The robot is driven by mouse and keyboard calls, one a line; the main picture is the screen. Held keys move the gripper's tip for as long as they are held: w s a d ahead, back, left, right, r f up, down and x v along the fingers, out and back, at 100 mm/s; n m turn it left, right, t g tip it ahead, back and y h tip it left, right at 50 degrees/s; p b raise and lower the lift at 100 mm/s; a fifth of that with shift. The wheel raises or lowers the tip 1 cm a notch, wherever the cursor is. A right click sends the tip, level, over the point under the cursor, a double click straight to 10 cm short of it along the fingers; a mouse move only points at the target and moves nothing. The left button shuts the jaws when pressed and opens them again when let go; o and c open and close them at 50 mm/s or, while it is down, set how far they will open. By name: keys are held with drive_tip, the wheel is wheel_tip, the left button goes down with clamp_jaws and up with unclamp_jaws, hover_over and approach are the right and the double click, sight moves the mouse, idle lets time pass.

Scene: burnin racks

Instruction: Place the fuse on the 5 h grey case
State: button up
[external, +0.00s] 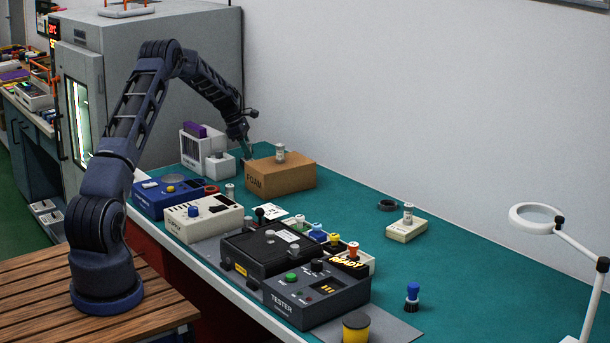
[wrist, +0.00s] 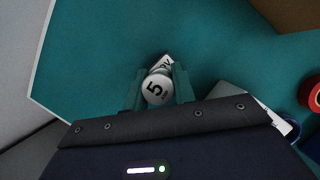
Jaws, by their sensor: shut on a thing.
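My gripper (external: 247,152) is low over the far end of the green bench, just left of the brown foam block (external: 266,180). In the external view the held piece is too small to make out. A light grey-white case (external: 219,166) stands left of the gripper; no 5 h mark is readable on any case.
Metal-capped cylinders stand on the foam block (external: 280,152) and on a cream block (external: 408,212). A blue box (external: 172,204), a cream box (external: 212,229), a black case (external: 245,255) and the tester (external: 318,303) line the front. The right bench is mostly clear beside a magnifier lamp (external: 535,218).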

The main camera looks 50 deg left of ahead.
drive_tip(key=shift+f, duration=0.3)
drive_tip(key=o, duration=1)
drive_tip(key=shift+r, duration=0.1)
